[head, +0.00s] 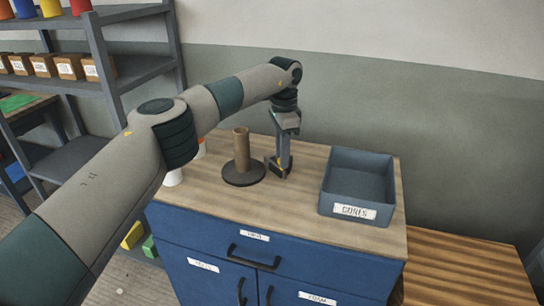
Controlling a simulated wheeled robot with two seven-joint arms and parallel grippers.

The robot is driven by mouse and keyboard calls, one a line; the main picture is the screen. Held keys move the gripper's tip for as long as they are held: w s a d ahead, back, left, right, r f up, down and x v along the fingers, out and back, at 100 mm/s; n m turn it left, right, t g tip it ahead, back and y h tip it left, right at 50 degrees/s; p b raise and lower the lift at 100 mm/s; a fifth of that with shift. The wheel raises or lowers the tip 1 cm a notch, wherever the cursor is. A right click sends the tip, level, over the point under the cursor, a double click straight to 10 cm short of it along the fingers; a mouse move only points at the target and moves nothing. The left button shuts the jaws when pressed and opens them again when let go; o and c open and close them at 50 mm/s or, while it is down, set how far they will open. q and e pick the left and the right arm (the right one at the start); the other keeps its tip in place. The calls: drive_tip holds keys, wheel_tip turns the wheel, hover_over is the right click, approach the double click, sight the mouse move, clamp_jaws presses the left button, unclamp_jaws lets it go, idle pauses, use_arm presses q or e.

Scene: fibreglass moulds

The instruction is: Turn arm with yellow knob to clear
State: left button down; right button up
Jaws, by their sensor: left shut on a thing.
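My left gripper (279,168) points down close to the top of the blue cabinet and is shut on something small. A speck of yellow, perhaps the knob (282,164), shows between its fingers. The arm that bears the knob cannot be made out, as my gripper covers that spot. Just left of the gripper, a brown upright tube (241,150) stands on a dark round base (243,178). My right gripper is not in view.
A grey open bin labelled CORES (356,210) stands on the right of the wooden cabinet top (222,207) and looks empty. White and orange containers (173,178) stand behind my left arm. Shelves (105,60) are at the left, a wall behind.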

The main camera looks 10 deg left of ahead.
use_arm(q)
drive_tip(key=shift+r, duration=0.1)
idle(0.3)
drive_tip(key=c, duration=1.5)
unclamp_jaws()
drive_tip(key=shift+d, duration=0.1)
drive_tip(key=shift+c, duration=0.2)
